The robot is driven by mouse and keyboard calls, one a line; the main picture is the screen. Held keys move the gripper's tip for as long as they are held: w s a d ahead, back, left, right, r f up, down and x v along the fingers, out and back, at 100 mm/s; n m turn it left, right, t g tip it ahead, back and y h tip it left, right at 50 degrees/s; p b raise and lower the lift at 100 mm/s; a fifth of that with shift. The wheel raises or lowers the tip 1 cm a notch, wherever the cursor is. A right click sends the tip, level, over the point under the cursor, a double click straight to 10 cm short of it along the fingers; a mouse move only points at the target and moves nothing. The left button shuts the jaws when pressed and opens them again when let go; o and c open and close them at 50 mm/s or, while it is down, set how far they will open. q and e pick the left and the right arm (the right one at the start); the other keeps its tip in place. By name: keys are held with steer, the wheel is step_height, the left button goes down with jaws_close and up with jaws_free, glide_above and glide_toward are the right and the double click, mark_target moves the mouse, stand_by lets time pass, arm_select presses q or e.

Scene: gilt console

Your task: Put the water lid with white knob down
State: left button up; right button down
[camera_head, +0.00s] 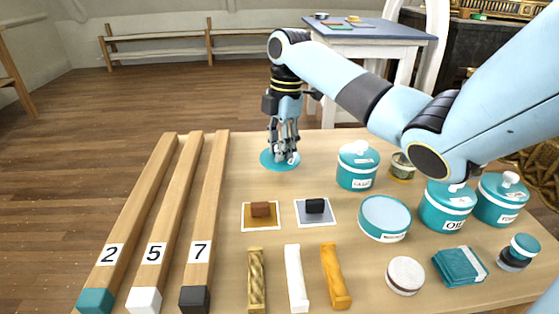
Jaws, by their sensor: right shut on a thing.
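A round teal lid (267,162) is at the back left of the wooden table, just right of the long rails. My right gripper (285,155) points straight down and is shut on the lid's knob, which the fingers mostly hide. The lid looks level and lies at or very near the tabletop; I cannot tell whether it touches. A low teal pot (385,218) without a knobbed lid stands to the right, its label too small to read surely. My left gripper is not in view.
Teal jars with white-knobbed lids stand right: one (357,170) behind the low pot, one marked OIL (447,207), another (499,200). Rails marked 2, 5 and 7 (205,205) lie left. Two square mats (260,222) (329,213) and three bars (296,277) lie in front.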

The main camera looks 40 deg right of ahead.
step_height(320, 180, down, 2)
steer(key=shift+s+f, duration=0.1)
steer(key=shift+f+b, duration=0.35)
steer(key=shift+f, duration=0.05)
steer(key=shift+r, duration=0.1)
steer(key=c, duration=1.2)
jaws_free()
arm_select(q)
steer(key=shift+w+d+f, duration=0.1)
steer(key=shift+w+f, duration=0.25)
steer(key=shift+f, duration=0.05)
arm_select(e)
steer(key=shift+o, duration=0.3)
steer(key=r+p, duration=0.1)
steer(key=r, duration=0.3)
steer(key=d+r+p, duration=0.1)
steer(key=r, duration=0.3)
steer(key=r+p, duration=0.1)
steer(key=r, duration=0.3)
steer(key=shift+d+p, duration=0.2)
steer(key=shift+p, duration=0.15)
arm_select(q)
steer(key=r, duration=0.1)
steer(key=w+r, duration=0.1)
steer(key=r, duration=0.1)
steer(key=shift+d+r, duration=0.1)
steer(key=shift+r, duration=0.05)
arm_select(e)
steer(key=shift+r, duration=0.1)
